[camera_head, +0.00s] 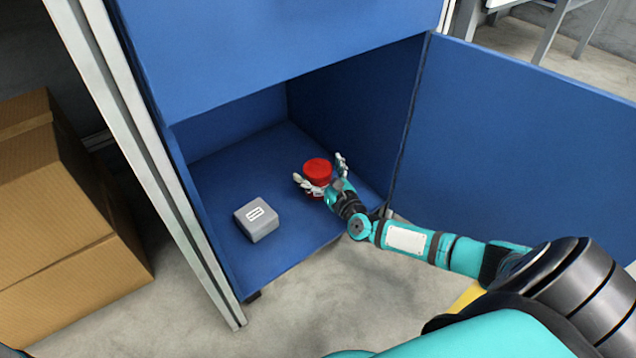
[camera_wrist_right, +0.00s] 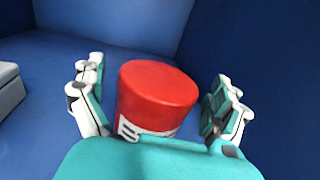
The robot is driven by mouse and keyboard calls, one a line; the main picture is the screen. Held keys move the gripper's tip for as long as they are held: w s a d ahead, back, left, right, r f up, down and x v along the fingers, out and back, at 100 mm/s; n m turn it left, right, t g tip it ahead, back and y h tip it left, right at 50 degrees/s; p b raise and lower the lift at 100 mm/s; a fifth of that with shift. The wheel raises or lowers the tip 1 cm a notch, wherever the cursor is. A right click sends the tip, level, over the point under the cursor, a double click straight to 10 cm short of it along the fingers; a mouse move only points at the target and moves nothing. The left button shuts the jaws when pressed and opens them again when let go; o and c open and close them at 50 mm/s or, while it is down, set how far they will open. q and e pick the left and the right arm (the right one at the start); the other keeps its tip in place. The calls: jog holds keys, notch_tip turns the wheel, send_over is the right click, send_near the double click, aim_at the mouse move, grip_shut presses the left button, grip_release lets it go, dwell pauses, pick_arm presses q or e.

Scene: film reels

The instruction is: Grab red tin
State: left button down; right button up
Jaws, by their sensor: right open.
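The red tin (camera_head: 317,170) is a short round can standing upright on the blue floor of the open cabinet (camera_head: 215,180). In the right wrist view the red tin (camera_wrist_right: 158,92) shows a plain red top and a white label with dark lettering low on its side. My right gripper (camera_head: 321,174) is open, with one finger on each side of the tin. In the right wrist view there is a gap between the tin and each finger of the right gripper (camera_wrist_right: 160,100). The tin's lower part is hidden behind my gripper's palm. My left gripper is not in view.
A grey box (camera_head: 257,220) with a white label sits left of the tin on the cabinet floor. The blue door (camera_head: 510,150) stands open on the right, beside my right arm. Cardboard boxes (camera_head: 70,210) stand outside on the left. The cabinet floor behind the tin is clear.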

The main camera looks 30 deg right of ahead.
jog(key=shift+c, duration=0.3)
jog(key=c, duration=1.4)
jog(key=shift+o, duration=0.2)
jog(key=shift+r, duration=0.15)
